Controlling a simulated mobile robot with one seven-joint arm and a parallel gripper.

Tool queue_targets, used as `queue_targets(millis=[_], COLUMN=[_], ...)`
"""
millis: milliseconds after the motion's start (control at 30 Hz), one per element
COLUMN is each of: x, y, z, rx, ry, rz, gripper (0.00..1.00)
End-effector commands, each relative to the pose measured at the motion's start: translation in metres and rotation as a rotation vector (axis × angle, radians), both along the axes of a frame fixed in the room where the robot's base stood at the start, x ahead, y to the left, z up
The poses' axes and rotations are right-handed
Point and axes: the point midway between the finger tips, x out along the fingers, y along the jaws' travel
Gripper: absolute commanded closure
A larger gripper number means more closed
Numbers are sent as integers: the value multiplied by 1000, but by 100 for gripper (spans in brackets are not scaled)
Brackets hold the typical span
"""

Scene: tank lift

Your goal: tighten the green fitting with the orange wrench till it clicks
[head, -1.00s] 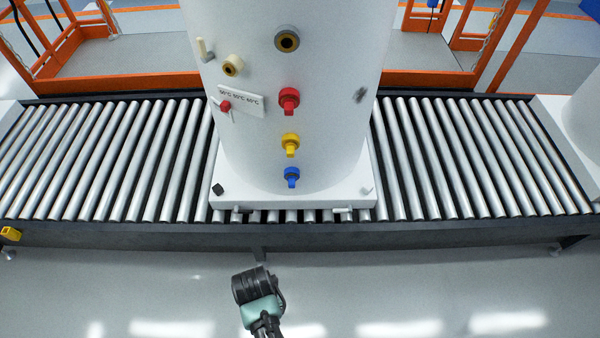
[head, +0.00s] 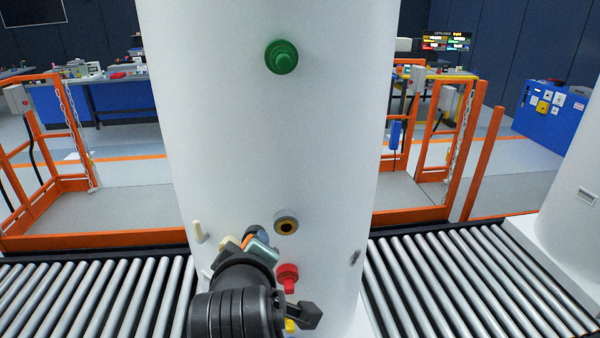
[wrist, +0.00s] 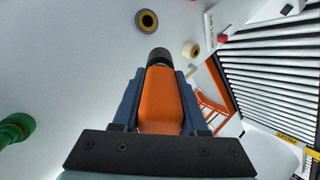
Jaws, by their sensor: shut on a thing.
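The green fitting (head: 282,57) sits high on the front of the white tank (head: 200,120). It also shows at the left edge of the wrist view (wrist: 16,128). My gripper (wrist: 160,76) is shut on the orange wrench (wrist: 161,100), whose orange body lies between the blue fingers, with a dark round end (wrist: 159,57) beyond them. In the head view my gripper (head: 257,243) is in front of the tank, well below the green fitting and apart from it. My own arm hides most of the wrench there.
A dark-centred port (head: 286,224) and a red fitting (head: 288,276) are close to the right of my gripper. A cream fitting (wrist: 190,50) shows in the wrist view. Roller conveyors (head: 100,300) flank the tank, with orange railings (head: 440,215) behind.

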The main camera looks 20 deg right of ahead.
Motion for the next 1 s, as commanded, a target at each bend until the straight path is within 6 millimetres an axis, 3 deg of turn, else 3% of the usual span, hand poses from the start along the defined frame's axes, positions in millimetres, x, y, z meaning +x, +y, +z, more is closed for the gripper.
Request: queue_targets(millis=[33, 200, 300, 433, 633, 1000], x=[-3, -22, -38, -59, -77, -79], y=[-7, -24, -32, -39, -44, -45], z=[36, 134, 182, 226, 254, 255], rx=[-18, -78, -104, -128, -147, -148], ry=[-74, -277, -366, -442, -488, -488], rz=[16, 60, 62, 51, 34, 32], gripper=[100, 100, 100, 100, 100, 100])
